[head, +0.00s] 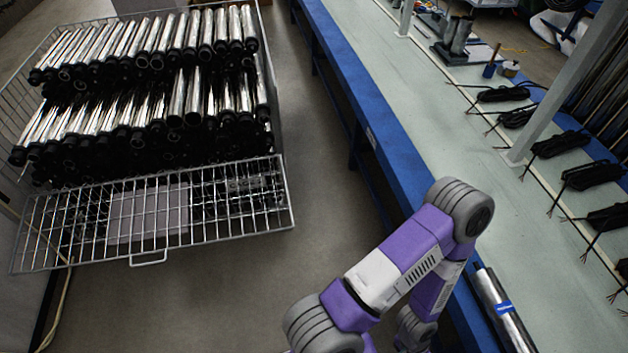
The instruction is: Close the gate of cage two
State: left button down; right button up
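A wire cage (277,97) stands on the floor at the left, filled with rows of shiny tubes with black ends. Its mesh gate (202,205) is at the front and leans outward toward me, with a small handle (148,261) on its lower near edge. The gate looks open, though its exact angle is hard to judge. A pale plate (147,212) shows through the mesh. No cage number is readable. A purple and grey arm of mine rises at the lower middle, well right of the gate. Neither gripper shows.
A long bench (385,150) with a blue edge runs along the right. It holds several black cable bundles (560,143) and a silver tube with blue tape (497,300). A pale post (565,85) stands on it. Grey floor (235,300) is clear between cage and bench.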

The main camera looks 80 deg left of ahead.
aim_at(158, 212)
jog(key=u, duration=4.4)
jog(key=i, duration=1.2)
jog(key=z, duration=0.3)
